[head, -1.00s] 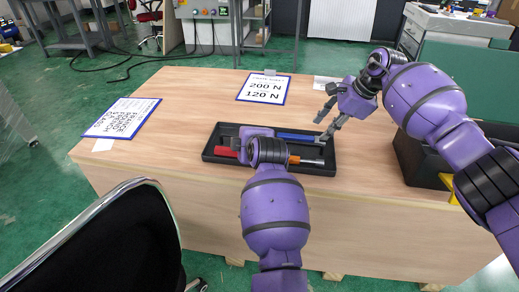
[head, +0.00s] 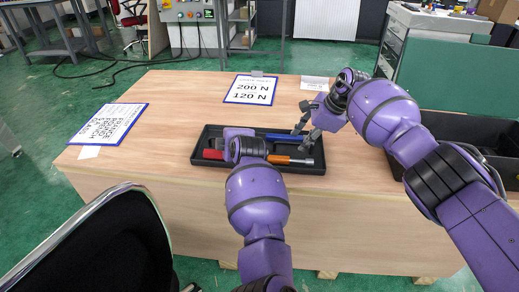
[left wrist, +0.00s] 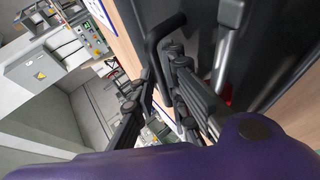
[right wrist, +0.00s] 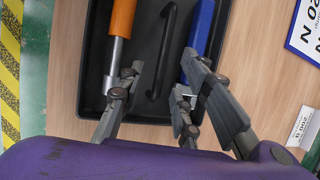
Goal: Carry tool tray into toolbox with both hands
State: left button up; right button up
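The black tool tray (head: 202,178) lies on the wooden table and holds a red-handled tool (head: 213,154), a blue tool (head: 285,138) and an orange-handled tool (head: 279,160). My left gripper (left wrist: 155,85) is at the tray's left end. Its fingers lie on either side of a black tray handle (left wrist: 153,40), but their grip is unclear. My right gripper (right wrist: 162,78) is open and empty over the tray's right end, with the other black handle (right wrist: 165,50) ahead between its fingers. It also shows in the head view (head: 301,132). The black toolbox (head: 452,122) stands open at the right, partly hidden by my right arm.
A sign reading 200 N and 120 N (head: 251,89) lies behind the tray. Another sign (head: 108,124) lies at the left, and a small label (head: 315,83) at the back. A black chair (head: 105,245) stands before the table.

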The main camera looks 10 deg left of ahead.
jog(key=shift+w+a+f, duration=0.1)
jog(key=shift+a+f, duration=0.2)
jog(key=shift+f, duration=0.35)
grip_shut()
